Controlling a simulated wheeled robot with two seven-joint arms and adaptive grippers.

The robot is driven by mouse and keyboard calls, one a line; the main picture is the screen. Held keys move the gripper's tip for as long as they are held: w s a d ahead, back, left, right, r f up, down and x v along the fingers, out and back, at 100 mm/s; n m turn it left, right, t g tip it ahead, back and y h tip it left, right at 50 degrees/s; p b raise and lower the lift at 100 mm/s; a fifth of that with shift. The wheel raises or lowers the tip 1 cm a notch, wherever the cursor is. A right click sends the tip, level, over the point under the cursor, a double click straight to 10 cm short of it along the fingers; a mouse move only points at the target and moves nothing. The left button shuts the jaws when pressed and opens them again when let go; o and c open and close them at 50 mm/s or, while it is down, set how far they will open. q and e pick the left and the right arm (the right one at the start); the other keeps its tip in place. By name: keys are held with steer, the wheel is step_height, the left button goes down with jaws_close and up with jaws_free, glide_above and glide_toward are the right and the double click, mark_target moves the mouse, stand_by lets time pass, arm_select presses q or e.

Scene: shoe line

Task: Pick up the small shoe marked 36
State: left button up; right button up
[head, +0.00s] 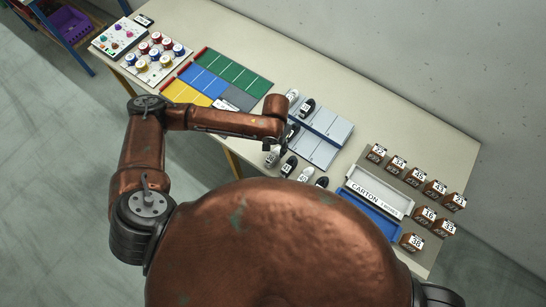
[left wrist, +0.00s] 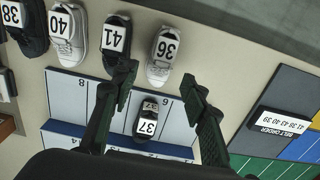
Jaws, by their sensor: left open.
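The shoe marked 36 (left wrist: 163,58) is white or light grey and lies on the bare table in the left wrist view, at the end of a row of shoes. In the head view it is the leftmost of that row (head: 272,157). My left gripper (left wrist: 158,92) is open and empty, its fingers apart. In the left wrist view, the shoe 36 shows beyond the fingertips, and the black shoe 37 (left wrist: 146,127) shows between the fingers. In the head view my left gripper (head: 284,138) is just above the shoe row and partly hides the things below. My right gripper is out of view.
Shoe 41 (left wrist: 116,42) lies beside shoe 36, followed by shoes 40 (left wrist: 66,30) and 38 (left wrist: 24,26). A pale numbered rack (head: 322,153) adjoins the row. Coloured mats (head: 238,80) lie left, and a carton tray (head: 405,203) and brown boxes (head: 436,188) right.

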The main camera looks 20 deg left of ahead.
mark_target(274, 154)
arm_select(q)
step_height(274, 154, down, 7)
steer(key=shift+a+r, duration=0.1)
steer(key=shift+a, duration=0.05)
steer(key=shift+c, duration=0.3)
steer(key=c, duration=0.9)
